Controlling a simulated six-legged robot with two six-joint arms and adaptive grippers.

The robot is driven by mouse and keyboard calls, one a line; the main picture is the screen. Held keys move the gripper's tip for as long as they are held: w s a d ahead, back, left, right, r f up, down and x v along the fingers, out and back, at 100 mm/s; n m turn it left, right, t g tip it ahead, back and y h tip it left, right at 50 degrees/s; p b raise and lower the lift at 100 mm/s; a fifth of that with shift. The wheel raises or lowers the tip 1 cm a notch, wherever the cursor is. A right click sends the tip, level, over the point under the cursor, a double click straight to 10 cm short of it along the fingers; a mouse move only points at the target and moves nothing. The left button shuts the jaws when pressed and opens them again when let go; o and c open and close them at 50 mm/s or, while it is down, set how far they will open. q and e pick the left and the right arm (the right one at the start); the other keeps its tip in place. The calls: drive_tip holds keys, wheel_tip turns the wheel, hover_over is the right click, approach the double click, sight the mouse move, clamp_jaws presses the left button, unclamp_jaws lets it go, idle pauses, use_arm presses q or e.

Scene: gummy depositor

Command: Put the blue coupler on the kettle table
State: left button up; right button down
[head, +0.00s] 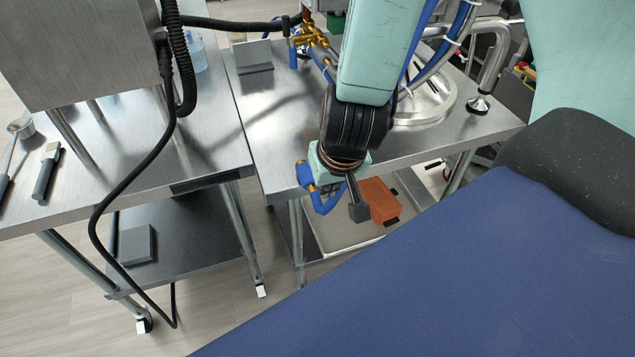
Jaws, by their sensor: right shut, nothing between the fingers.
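My right gripper (358,211) hangs in front of the front edge of the right steel table, fingers pointing down. It is shut and empty. A blue piece with a brass-coloured ring (306,175) shows beside its wrist; I cannot tell whether this is the blue coupler or a fitting of my arm. Another blue piece (293,55) sits by brass fittings (316,38) at the back of the right steel table (270,120). A round steel part (432,104) stands on that table, partly behind my arm. I cannot tell which table is the kettle table. My left gripper is not in view.
A left steel table (205,140) carries a steel box (80,45), a brush (46,172) and a black hose (120,185) that droops past its front. An orange block (380,201) lies low, below the right table. A gap separates the tables.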

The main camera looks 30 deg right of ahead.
sight(307, 179)
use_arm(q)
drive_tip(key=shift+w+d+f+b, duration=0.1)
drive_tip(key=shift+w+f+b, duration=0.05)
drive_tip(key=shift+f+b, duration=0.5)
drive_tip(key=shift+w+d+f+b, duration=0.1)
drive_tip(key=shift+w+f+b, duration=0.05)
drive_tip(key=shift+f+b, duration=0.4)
use_arm(e)
drive_tip(key=w+x, duration=0.2)
drive_tip(key=x, duration=0.9)
drive_tip(key=shift+w+d, duration=0.2)
drive_tip(key=shift+d, duration=0.05)
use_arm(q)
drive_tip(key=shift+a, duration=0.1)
use_arm(e)
drive_tip(key=shift+a+r+g, duration=0.1)
drive_tip(key=shift+a+g, duration=0.05)
drive_tip(key=shift+g, duration=0.15)
